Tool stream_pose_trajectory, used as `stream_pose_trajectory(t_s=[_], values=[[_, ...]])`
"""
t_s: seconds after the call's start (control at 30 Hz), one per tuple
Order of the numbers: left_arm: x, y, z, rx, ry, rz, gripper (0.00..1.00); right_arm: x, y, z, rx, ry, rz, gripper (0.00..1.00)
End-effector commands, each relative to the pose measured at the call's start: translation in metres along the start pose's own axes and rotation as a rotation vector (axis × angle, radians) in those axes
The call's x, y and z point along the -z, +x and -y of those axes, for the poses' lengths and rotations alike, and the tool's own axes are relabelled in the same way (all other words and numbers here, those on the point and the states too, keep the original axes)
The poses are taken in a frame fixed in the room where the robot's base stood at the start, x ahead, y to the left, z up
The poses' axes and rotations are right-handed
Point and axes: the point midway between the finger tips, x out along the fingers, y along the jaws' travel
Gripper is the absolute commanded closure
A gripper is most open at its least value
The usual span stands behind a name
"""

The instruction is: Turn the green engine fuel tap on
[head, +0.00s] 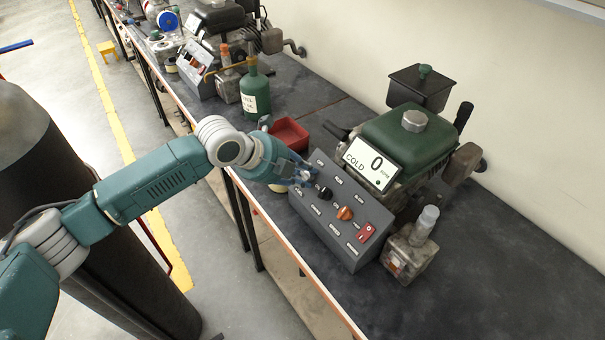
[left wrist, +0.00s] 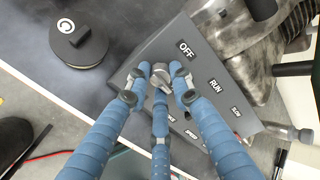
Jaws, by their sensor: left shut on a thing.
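The green engine (head: 410,138) stands on the bench with a display reading COLD and 0. In front of it is a grey control panel (head: 325,245) with a black knob (head: 325,193), an orange knob (head: 344,213) and a red switch (head: 366,232). My left gripper (head: 301,181) is at the panel's far left end. In the left wrist view its blue fingers close on a small grey metal tap (left wrist: 160,72), beside the OFF label (left wrist: 186,49) and with RUN further along. The fingers hide much of the tap. My right gripper is not in view.
A red tray (head: 289,134) and a green bottle (head: 255,92) stand beyond my left gripper. A small glass-topped part (head: 410,252) sits right of the panel. Another engine (head: 222,18) is further back. The near right bench is clear.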

Motion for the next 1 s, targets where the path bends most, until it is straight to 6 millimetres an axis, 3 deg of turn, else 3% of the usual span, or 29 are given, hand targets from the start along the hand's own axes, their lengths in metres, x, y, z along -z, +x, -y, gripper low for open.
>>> stream_pose_trajectory(t_s=[0.27,0.3,0.4,0.77,1.0], values=[[-0.002,-0.001,0.001,0.001,0.006,0.004,1.00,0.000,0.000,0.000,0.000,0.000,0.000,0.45],[-0.002,-0.001,0.001,0.001,0.006,0.004,0.76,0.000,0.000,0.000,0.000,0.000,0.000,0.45],[-0.002,-0.001,0.001,0.001,0.004,0.004,0.59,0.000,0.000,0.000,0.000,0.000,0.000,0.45],[-0.001,-0.006,0.001,0.001,0.003,0.002,0.59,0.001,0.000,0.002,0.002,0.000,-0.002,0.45],[-0.002,-0.048,0.000,0.002,0.003,0.006,0.59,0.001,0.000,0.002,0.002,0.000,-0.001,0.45]])
